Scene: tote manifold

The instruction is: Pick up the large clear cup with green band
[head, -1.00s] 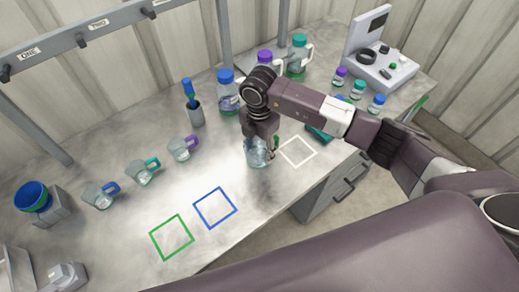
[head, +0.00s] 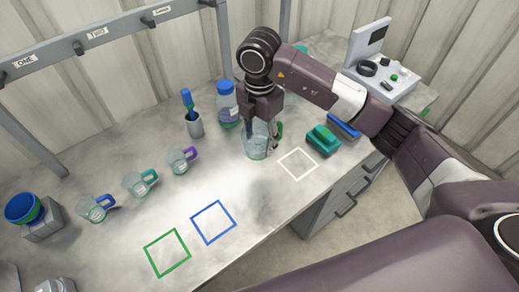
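The large clear cup (head: 256,146) has green on its handle and near its base. It is at the centre of the head view, apparently above the table, with a soft shadow below it. My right gripper (head: 262,132) comes down over the cup from above and appears shut on its wall. The fingertips are partly hidden by the gripper body and blurred by the clear cup. My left gripper is not in view.
Three small cups with blue (head: 97,208), teal (head: 141,183) and purple (head: 182,160) handles stand at left. A blue-capped bottle (head: 228,105) and a grey brush holder (head: 195,124) are behind. A green object (head: 322,139) lies right. The outlined squares are empty.

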